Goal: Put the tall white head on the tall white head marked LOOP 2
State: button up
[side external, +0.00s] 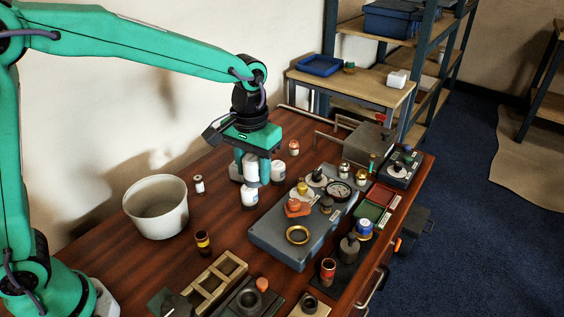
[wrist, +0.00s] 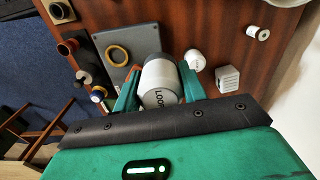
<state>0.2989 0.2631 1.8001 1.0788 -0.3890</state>
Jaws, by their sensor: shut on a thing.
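My gripper (side external: 250,178) points down over the wooden table, left of the grey plate. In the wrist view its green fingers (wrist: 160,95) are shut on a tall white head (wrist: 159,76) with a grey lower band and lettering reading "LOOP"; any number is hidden. In the side view a white head (side external: 250,165) shows between the fingers. Another white head (side external: 250,198) stands just below and in front of the fingers, and one with a grey band (side external: 278,172) is close on the right. I cannot tell which is marked LOOP 2.
The grey plate (side external: 270,237) bears a brass ring (side external: 297,235), a gauge and knobs. A white bucket (side external: 157,208) and a small spool (side external: 198,184) stand to the left. A wooden frame (side external: 217,285) is at the front.

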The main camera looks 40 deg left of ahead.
jog(key=w+a+f, duration=0.4)
jog(key=a, duration=0.1)
jog(key=w+a+f, duration=0.1)
jog(key=a, duration=0.1)
jog(key=shift+w+a+f, duration=0.35)
jog(key=shift+w+f, duration=0.05)
jog(key=shift+f, duration=2)
jog(key=shift+f, duration=0.2)
jog(key=o, duration=1)
jog(key=shift+r, duration=0.15)
notch_tip(320, 180, up, 12)
jog(key=shift+r, duration=0.1)
